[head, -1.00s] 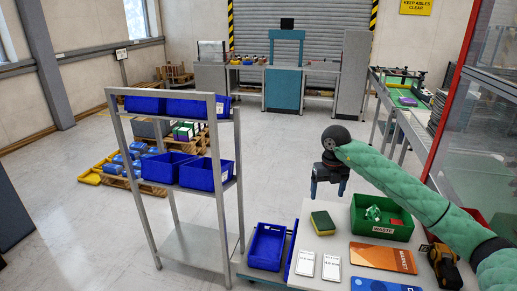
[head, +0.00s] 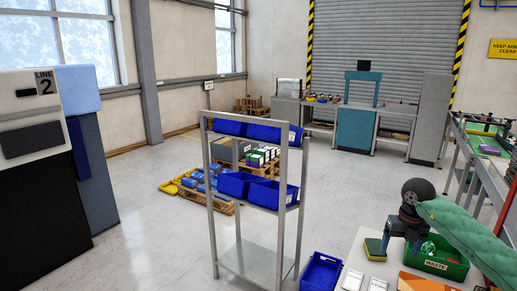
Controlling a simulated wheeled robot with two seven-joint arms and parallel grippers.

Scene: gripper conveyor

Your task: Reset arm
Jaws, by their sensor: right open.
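My right arm, in a green padded sleeve, comes in from the right of the head view. Its gripper (head: 401,243) hangs pointing down, open, with nothing seen between its fingers. It is over the white table (head: 350,257), just left of the green WASTE bin (head: 445,266). A yellow and green sponge (head: 373,249) shows beside the left finger; whether they touch I cannot tell. My left gripper is not in view.
A grey shelf rack (head: 254,262) with several blue bins stands left of the table. A blue crate (head: 321,272) is at the table's left edge. White cards (head: 352,280) and an orange MARKET item (head: 425,285) lie in front. Open floor lies at left.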

